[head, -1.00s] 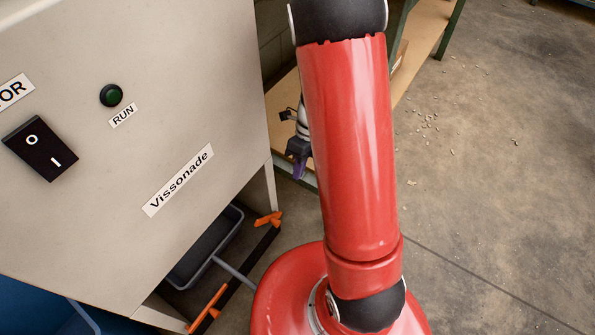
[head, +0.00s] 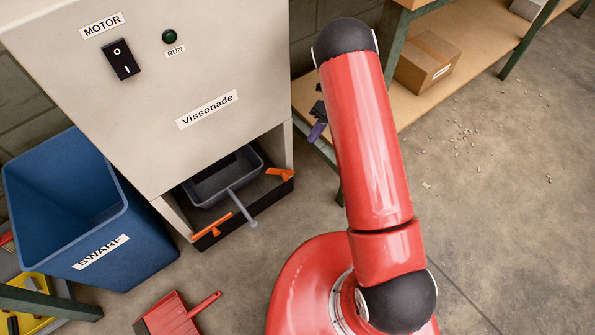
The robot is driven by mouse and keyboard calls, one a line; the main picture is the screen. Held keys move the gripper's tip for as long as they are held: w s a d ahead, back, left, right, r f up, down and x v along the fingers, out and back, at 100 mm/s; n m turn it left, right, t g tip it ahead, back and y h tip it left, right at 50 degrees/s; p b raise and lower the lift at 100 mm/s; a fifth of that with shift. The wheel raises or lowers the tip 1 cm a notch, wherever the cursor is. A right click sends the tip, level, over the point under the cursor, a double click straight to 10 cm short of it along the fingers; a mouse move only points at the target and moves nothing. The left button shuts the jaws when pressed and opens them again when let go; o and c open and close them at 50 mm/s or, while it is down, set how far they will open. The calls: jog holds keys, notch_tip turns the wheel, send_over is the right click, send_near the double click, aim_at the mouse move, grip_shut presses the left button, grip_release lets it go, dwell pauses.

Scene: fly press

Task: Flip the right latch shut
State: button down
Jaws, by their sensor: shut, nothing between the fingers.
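The right latch (head: 281,174) is a small orange lever at the right end of the black sill (head: 250,209) under the cabinet. The left latch (head: 212,226) is a longer-looking orange lever at the sill's left end. I cannot tell from this angle how far either is turned. A grey tray (head: 212,186) sits in the bay behind the sill, its grey handle (head: 243,207) reaching out over it between the latches. My gripper (head: 317,131), dark with purple fingers, is shut and empty, above and right of the right latch and apart from it. My red arm partly hides it.
The cabinet (head: 200,60) carries a motor switch (head: 121,60) and a green run button (head: 169,37). A blue swarf bin (head: 60,200) stands left, a red dustpan (head: 168,315) on the floor. A bench with a cardboard box (head: 427,62) is behind my arm. Floor at right is mostly clear.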

aim_at(287, 176)
jog(key=x, duration=1.4)
jog(key=shift+w, duration=0.1)
jog(key=shift+s+a+f+b, duration=0.15)
jog(key=shift+s+a+f, duration=0.1)
jog(key=shift+s+a, duration=0.15)
jog(key=shift+s+a+f+b, duration=0.15)
jog(key=shift+s+a+f, duration=0.1)
jog(key=shift+a, duration=0.3)
jog(key=shift+d, duration=0.1)
jog(key=shift+w+d+r, duration=0.2)
jog(key=shift+w+d, duration=0.25)
jog(key=shift+d, duration=0.1)
jog(key=shift+r, duration=0.1)
